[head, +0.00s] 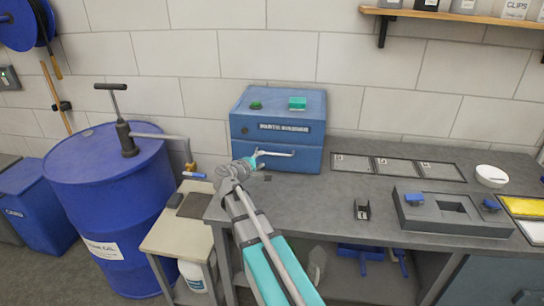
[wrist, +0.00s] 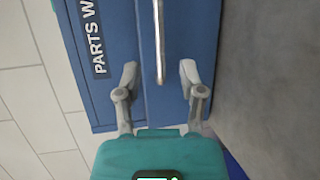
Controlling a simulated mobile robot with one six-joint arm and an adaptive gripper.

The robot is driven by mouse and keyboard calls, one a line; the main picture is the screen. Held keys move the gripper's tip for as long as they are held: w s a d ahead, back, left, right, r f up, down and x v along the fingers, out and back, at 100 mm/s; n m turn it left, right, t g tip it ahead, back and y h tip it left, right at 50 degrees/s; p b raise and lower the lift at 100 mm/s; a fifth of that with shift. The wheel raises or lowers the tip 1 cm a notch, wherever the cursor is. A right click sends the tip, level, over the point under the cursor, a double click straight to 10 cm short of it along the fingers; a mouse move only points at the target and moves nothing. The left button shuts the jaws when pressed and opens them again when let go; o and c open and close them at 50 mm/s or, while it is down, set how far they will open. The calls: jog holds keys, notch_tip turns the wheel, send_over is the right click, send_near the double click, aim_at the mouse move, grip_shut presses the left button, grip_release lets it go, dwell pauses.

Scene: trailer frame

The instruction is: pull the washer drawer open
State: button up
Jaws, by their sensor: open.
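The blue parts washer (head: 278,108) stands against the wall at the back of the grey bench. Its lower front is the drawer (head: 305,163), which looks shut, with a pale bar handle (head: 280,153). My gripper (head: 257,156) is in front of the drawer, near the left end of the handle. In the wrist view my gripper (wrist: 160,70) is open. The handle (wrist: 160,40) runs lengthwise between the two fingers' lines, with its near end between them and a gap on each side. Contact with the handle cannot be told.
A green knob (head: 255,105) and a teal block (head: 297,103) sit on the washer. A blue drum (head: 110,200) with a pump stands left. Right on the bench are marked trays (head: 395,167), a small black item (head: 361,209) and a grey fixture (head: 452,212). The bench before the washer is mostly clear.

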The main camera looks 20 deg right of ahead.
aim_at(270, 154)
jog(key=shift+b+x, duration=0.5)
jog(key=shift+x, duration=3)
